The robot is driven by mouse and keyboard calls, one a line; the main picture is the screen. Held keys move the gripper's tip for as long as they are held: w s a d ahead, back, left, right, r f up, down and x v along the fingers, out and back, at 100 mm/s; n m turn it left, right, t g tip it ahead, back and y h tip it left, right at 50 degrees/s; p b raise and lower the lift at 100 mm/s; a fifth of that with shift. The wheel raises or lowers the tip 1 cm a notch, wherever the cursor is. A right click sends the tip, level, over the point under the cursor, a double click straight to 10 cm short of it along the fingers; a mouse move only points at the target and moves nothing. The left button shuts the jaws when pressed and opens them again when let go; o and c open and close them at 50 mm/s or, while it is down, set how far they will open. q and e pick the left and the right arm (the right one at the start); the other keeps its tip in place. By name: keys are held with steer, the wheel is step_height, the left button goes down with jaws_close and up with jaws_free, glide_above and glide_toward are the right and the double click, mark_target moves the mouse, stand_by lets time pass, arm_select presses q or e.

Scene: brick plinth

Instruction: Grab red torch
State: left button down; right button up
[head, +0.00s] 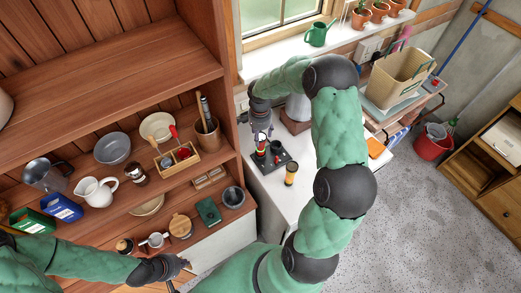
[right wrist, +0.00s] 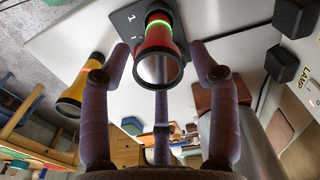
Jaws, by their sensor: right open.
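The red torch (right wrist: 158,40) stands on a black base (right wrist: 122,20) marked 1, with a glowing green ring on its body. In the right wrist view its wide dark end faces the camera. My right gripper (right wrist: 165,62) is open, with its purple fingers spread on both sides of the torch and a third finger below; no contact shows. In the head view, the red torch (head: 276,146) is on the white counter, just below my right gripper (head: 262,132). My left gripper (head: 182,275) is empty by the wooden shelf, its fingers apart.
A yellow-orange torch (head: 290,174) stands beside the black base on the white counter (head: 275,200). The wooden shelf (head: 130,60) on the left holds bowls, a jug, mugs and boxes. A beige basket (head: 398,78) is at the right, above the red bucket (head: 432,146).

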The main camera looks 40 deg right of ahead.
mark_target(261, 146)
step_height(261, 146, down, 3)
steer(key=shift+r, duration=0.15)
steer(key=shift+s+f, duration=0.1)
steer(key=shift+f, duration=2.55)
jaws_close()
